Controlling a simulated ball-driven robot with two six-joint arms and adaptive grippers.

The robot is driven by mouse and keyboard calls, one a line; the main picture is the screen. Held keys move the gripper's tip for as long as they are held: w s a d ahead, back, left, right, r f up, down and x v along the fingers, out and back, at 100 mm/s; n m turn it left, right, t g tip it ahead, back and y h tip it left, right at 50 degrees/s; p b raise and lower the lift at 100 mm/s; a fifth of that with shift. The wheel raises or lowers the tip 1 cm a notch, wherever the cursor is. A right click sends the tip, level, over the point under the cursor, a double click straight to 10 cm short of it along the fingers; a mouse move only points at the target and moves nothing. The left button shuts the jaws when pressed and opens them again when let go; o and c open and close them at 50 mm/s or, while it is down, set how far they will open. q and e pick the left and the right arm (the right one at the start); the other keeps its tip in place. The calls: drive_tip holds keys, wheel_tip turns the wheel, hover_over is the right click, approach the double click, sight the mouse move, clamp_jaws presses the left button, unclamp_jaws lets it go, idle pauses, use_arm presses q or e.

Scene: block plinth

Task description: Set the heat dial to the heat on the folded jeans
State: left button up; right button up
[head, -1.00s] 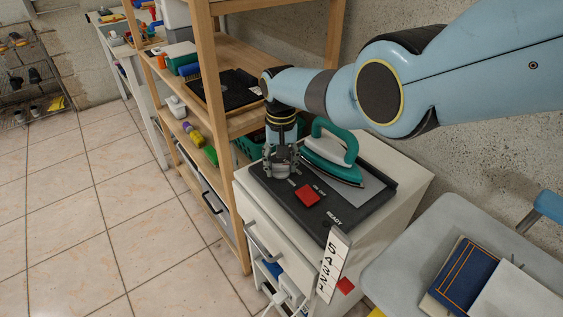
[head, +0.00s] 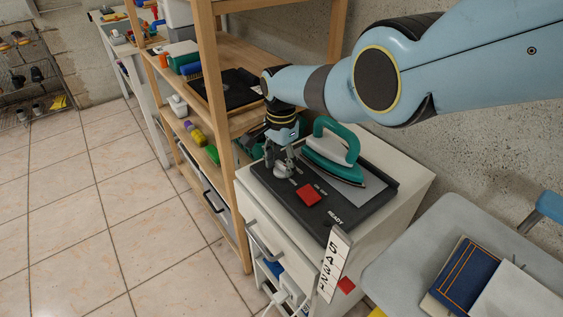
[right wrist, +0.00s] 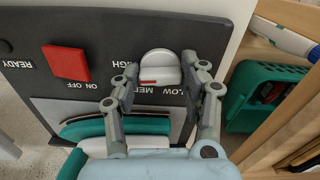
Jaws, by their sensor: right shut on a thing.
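The heat dial (right wrist: 160,67) is a pale round knob with a red mark, on a dark panel lettered LOW, MED and HIGH. It also shows in the head view (head: 283,172). The red mark lies on the dial's side near MED and HIGH; I cannot tell its exact setting. My right gripper (right wrist: 160,70) comes down from above and is shut on the dial, one finger at each side. The folded jeans (head: 463,276), dark blue with orange stitch lines, seem to lie on the grey chair at the lower right; no heat mark is readable. My left gripper is out of view.
A teal iron (head: 335,152) rests on the panel just behind the dial. A red ON/OFF switch (head: 308,195) sits in front, near the READY lettering. A wooden shelf (head: 226,120) stands close on the left, with a green basket (right wrist: 262,96). A lettered strip (head: 333,265) hangs at the cabinet's corner.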

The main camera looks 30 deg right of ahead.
sight(281, 164)
drive_tip(key=shift+m, duration=0.6)
drive_tip(key=shift+w, duration=0.1)
drive_tip(key=o, duration=1.2)
drive_tip(key=shift+r, duration=0.15)
wheel_tip(281, 164, up, 12)
drive_tip(key=shift+f, duration=0.15)
